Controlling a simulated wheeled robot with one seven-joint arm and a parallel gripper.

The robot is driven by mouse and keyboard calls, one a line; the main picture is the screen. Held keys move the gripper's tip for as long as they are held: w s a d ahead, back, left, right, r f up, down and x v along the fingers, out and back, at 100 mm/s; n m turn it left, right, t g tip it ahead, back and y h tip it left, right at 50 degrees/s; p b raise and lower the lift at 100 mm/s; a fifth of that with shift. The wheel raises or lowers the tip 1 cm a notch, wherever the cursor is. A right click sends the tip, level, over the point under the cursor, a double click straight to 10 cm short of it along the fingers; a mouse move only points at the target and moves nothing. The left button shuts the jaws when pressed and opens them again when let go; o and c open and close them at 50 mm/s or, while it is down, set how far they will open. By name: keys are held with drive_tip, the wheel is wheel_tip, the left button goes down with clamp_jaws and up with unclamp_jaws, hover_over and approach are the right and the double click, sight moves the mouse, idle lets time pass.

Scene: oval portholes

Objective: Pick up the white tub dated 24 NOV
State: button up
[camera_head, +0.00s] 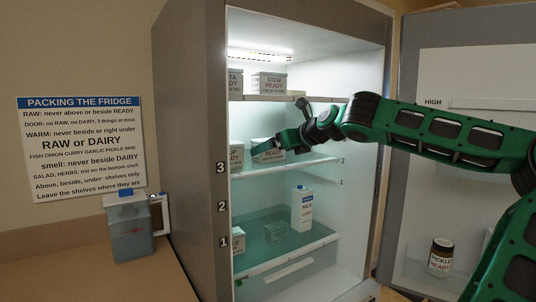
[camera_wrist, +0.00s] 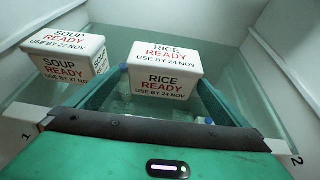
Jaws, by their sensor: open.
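The white tub marked RICE READY, USE BY 24 NOV (camera_wrist: 163,84), sits on a glass fridge shelf in the wrist view. In the head view the tub (camera_head: 266,154) shows on the shelf by the 3 mark, partly hidden by my gripper (camera_head: 281,146). In the wrist view my gripper (camera_wrist: 161,90) is open, with one green finger on each side of the tub's near part. I cannot tell whether the fingers touch it.
Fridge walls bound the shelf (camera_head: 300,168) on both sides. Above, the top shelf holds a STEW READY tub (camera_head: 269,82) and another tub. Below stand a milk carton (camera_head: 302,209) and a white tub (camera_head: 238,240). The open door, right, holds a pickle jar (camera_head: 440,257).

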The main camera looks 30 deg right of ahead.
drive_tip(key=shift+r+x, duration=0.2)
drive_tip(key=shift+x, duration=2.15)
drive_tip(key=shift+w+d, duration=0.1)
drive_tip(key=shift+d, duration=0.05)
drive_tip(key=c, duration=1.2)
